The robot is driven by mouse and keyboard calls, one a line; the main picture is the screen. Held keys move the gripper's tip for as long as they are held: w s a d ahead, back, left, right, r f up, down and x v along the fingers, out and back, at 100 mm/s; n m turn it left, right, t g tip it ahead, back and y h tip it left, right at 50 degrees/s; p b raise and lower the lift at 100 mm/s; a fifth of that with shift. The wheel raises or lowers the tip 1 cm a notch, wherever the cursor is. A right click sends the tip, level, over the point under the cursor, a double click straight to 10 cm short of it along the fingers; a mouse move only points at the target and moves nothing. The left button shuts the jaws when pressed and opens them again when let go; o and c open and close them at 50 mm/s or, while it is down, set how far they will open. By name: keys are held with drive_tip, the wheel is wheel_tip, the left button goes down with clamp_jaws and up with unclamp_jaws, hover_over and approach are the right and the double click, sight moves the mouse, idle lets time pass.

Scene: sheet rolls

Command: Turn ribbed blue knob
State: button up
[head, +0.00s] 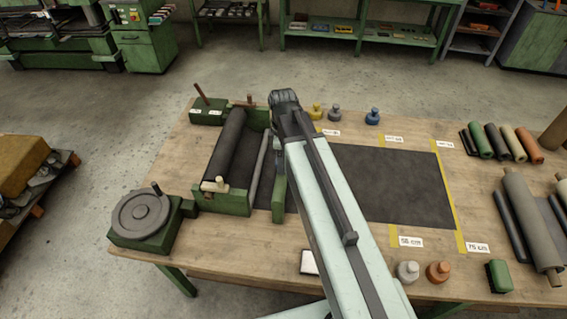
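A small blue knob (373,116) stands upright near the back edge of the wooden workbench (300,282). It is too small in the head view for me to make out its ribs clearly. My arm reaches from the lower right up across the bench. Its end, my gripper (285,98), is left of the blue knob and apart from it, near the right side of the green roller machine. My gripper's fingers cannot be made out, so its opening does not show.
A yellow knob (316,112) and a grey knob (335,113) stand between my gripper and the blue knob. A black sheet (400,185) lies flat in front. The green roller machine (222,203) is at left. Colored rolls (498,142) lie at right, with a pale knob (408,271) and copper knob (438,271) in front.

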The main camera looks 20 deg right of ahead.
drive_tip(key=shift+r, duration=0.1)
drive_tip(key=c, duration=1.4)
drive_tip(key=shift+o, duration=0.2)
drive_tip(key=shift+m, duration=0.3)
drive_tip(key=m, duration=0.4)
drive_tip(key=shift+m, duration=2.4)
